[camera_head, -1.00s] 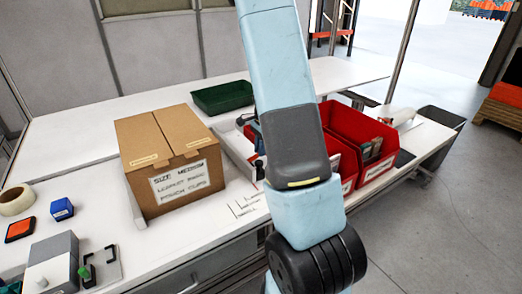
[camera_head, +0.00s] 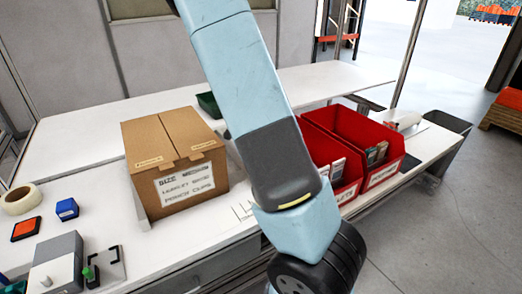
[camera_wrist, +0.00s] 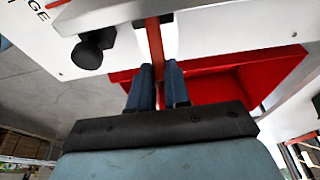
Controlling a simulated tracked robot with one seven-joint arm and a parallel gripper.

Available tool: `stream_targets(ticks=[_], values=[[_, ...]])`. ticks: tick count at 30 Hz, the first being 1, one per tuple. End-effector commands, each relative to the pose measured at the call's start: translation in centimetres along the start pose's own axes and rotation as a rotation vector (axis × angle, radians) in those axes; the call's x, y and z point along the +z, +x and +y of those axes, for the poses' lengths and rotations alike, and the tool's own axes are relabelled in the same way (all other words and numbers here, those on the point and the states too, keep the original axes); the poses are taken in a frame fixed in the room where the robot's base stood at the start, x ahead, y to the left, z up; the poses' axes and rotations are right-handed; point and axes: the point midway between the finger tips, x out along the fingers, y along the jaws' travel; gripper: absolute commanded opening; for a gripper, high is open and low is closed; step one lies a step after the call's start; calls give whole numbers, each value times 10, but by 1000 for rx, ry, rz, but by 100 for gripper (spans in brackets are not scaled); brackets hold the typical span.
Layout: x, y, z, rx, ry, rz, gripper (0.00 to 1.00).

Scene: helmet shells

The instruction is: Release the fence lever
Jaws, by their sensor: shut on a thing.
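In the wrist view, a narrow orange-red lever (camera_wrist: 154,45) runs down from a white panel to between the two dark blue-grey fingers of my gripper (camera_wrist: 160,75). The fingers are shut on the lever, one on each side. The lever's lower end is hidden between the fingers. A round black knob (camera_wrist: 93,50) sits on the panel to the left of the lever, apart from the fingers. In the head view, my arm covers the gripper and the lever.
A cardboard box (camera_head: 170,150) stands on the white bench left of my arm. Two red bins (camera_head: 385,150) stand to the right. A grey block (camera_head: 55,262), a tape roll (camera_head: 20,198) and a blue cube (camera_head: 66,208) lie at the left. A green tray (camera_head: 208,105) is partly hidden.

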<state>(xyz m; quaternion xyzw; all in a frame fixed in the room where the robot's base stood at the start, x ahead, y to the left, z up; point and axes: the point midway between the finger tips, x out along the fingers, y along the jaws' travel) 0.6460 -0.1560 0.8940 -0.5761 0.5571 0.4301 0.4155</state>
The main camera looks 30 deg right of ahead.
Motion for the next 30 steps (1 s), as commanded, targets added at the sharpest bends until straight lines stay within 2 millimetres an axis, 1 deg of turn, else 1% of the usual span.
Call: stream_targets(ticks=[1, 10, 28, 29, 30], values=[[2, -2, -2, -5, -4, 15, 0], [4, -4, -2, -5, -2, 74, 0], [5, -4, -2, -4, -1, 89, 0], [5, -4, -2, -4, -1, 89, 19], [5, -4, -2, -4, -1, 89, 23]])
